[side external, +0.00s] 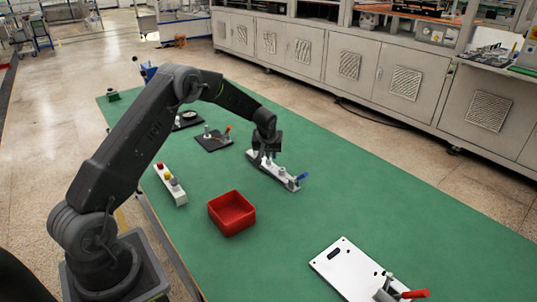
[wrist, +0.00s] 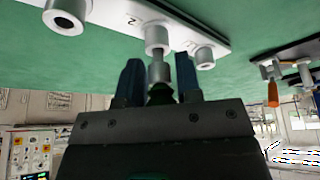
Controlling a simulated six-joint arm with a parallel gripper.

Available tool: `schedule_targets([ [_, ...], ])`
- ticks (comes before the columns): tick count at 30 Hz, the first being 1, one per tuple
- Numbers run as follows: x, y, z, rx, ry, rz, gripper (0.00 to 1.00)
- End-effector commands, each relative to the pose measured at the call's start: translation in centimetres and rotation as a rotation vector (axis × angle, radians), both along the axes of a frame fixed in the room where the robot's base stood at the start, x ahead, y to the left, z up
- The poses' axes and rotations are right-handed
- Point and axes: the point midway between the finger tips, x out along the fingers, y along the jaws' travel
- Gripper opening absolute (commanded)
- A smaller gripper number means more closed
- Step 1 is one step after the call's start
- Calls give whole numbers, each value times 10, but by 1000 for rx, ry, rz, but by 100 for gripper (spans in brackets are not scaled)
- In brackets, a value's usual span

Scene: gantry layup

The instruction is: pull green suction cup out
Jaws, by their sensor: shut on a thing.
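A white rack (side external: 277,173) with several round metal holders stands on the green table; the wrist view shows it too (wrist: 188,22), with a figure 2 by one holder (wrist: 157,38). The green suction cup (wrist: 160,94) is very dark, with a grey metal stem (wrist: 158,70) lined up with that holder. My gripper (wrist: 159,75) has its two dark blue fingers on either side of the stem and cup, shut on the cup. In the side view my gripper (side external: 266,152) points down at the far end of the rack, and the cup is hidden there.
A red bin (side external: 231,226) stands nearer my base. A strip with coloured buttons (side external: 172,184) lies at left. A white plate (side external: 335,262) with a red-handled clamp is at front right. A black plate (side external: 212,143) with an orange-handled clamp is behind. Table right of the rack is clear.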

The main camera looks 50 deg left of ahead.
Motion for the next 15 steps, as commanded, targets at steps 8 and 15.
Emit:
schedule_targets([
  [8, 0, 0, 7, 0, 0, 0, 2],
  [15, 0, 0, 13, 0, 0, 1, 2],
])
